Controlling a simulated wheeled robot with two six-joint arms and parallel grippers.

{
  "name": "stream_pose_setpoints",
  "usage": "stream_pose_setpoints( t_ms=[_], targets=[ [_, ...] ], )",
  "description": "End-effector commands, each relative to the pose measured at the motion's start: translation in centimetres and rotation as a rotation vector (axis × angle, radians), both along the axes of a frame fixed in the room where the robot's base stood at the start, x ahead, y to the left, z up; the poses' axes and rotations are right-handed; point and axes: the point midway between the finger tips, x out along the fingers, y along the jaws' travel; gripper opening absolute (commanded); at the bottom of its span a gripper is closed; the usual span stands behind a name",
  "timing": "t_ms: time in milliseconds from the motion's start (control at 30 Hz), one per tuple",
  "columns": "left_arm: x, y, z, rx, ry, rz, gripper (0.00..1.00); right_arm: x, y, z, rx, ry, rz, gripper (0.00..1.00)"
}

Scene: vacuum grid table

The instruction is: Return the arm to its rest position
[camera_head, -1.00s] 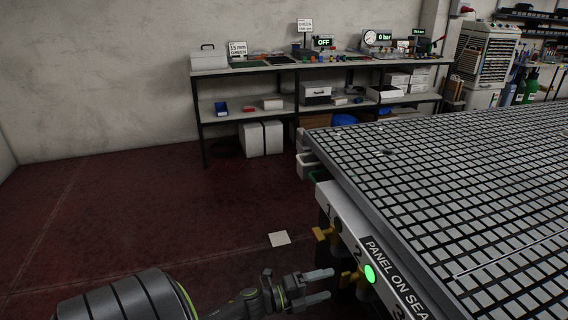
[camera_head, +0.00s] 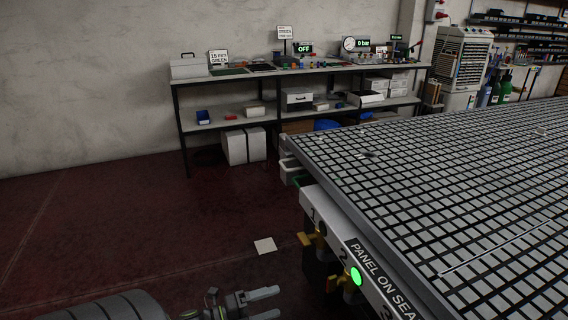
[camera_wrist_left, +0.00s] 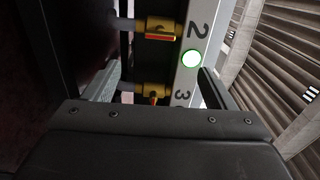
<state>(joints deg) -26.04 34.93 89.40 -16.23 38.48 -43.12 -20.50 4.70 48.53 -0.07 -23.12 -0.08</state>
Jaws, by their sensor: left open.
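My left arm comes in at the bottom left of the head view. Its left gripper (camera_head: 272,303) is open and empty, low beside the front side of the grid table (camera_head: 430,185). The fingers are apart and touch nothing that I can see. In the left wrist view, a brass valve (camera_wrist_left: 160,28) with a red-orange handle and a second brass valve (camera_wrist_left: 152,92) sit beyond the gripper. A lit green lamp (camera_wrist_left: 191,59) is beside the number 2. My right gripper is not in view.
The green lamp (camera_head: 356,277) is lit there too. A white square (camera_head: 265,246) lies on the dark red floor, which is otherwise free at left. A shelf bench (camera_head: 290,74) stands at the wall.

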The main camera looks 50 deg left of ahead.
Motion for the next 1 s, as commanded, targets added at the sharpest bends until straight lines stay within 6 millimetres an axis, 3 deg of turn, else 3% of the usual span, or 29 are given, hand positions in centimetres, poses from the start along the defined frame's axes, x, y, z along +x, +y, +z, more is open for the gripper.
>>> stream_pose_setpoints(
  t_ms=[267,367,467,567,667,767,900,1000],
  targets=[
    [0.0,0.1,-0.1,-0.003,0.003,0.004,0.78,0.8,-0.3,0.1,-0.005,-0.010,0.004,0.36],
    [0.0,0.8,-1.0,-0.034,0.048,0.051,0.78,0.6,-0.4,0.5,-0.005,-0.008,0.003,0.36],
    [-0.4,2.4,-3.9,-0.131,0.165,0.175,0.78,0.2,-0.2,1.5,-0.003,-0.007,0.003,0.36],
    [-2.1,4.2,-9.0,-0.286,0.351,0.373,0.78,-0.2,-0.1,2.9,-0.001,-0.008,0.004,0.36],
    [-5.5,4.8,-14.8,-0.466,0.556,0.595,0.78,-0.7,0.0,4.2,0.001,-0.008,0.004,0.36],
    [-10.2,3.5,-20.3,-0.641,0.757,0.815,0.78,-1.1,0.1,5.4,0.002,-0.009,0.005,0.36],
    [-17.9,-0.9,-26.1,-0.845,1.014,1.106,0.78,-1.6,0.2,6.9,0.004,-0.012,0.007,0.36],
    [-22.6,-4.3,-28.3,-0.940,1.156,1.274,0.78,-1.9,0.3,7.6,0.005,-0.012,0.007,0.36]
  ],
)
